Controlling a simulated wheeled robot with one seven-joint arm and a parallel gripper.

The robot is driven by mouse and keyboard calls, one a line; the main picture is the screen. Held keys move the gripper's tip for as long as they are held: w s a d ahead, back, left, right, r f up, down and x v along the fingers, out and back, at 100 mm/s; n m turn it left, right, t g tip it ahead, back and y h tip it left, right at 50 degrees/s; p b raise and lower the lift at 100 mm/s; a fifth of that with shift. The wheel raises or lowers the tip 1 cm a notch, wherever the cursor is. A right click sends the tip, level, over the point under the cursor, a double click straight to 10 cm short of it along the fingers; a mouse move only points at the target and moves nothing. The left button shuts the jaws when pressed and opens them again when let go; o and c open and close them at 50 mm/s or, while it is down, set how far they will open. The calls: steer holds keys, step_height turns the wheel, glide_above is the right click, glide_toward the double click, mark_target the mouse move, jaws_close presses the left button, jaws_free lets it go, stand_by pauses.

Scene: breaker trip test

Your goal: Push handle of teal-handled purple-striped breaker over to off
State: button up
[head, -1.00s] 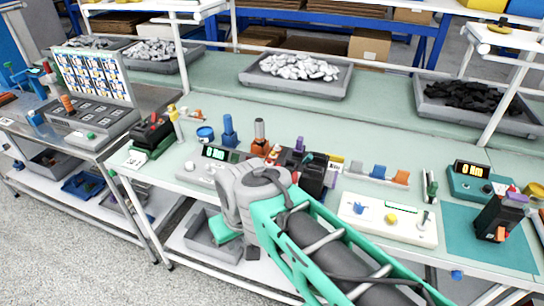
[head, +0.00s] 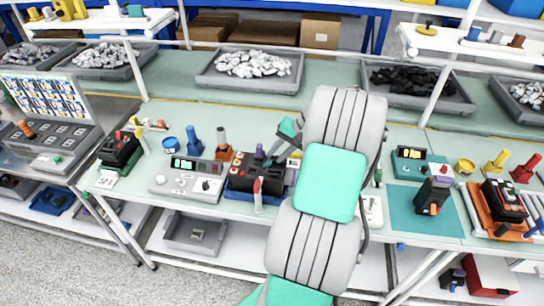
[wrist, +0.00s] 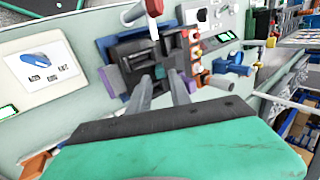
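The breaker (head: 243,178) is a black block on the table in the head view, partly hidden by my arm. In the wrist view the breaker (wrist: 132,52) fills the upper middle, with a purple stripe (wrist: 116,80) on its left side. Its small teal handle (wrist: 159,72) shows just beyond and between my fingertips. My gripper (wrist: 162,88) points at the breaker with a gap between its two fingers; contact with the handle cannot be told. In the head view my gripper (head: 273,148) reaches down at the breaker's right end.
A red-tipped pale post (head: 258,190) stands at the breaker's front. A grey meter box (head: 187,180) is to its left. Another black breaker (head: 433,192) stands on a teal mat (head: 402,215) at right. A black device (head: 120,150) sits at far left.

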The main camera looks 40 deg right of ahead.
mark_target(270, 161)
steer(key=x, duration=0.3)
steer(key=shift+w+f, duration=0.15)
steer(key=shift+f, duration=0.1)
jaws_close()
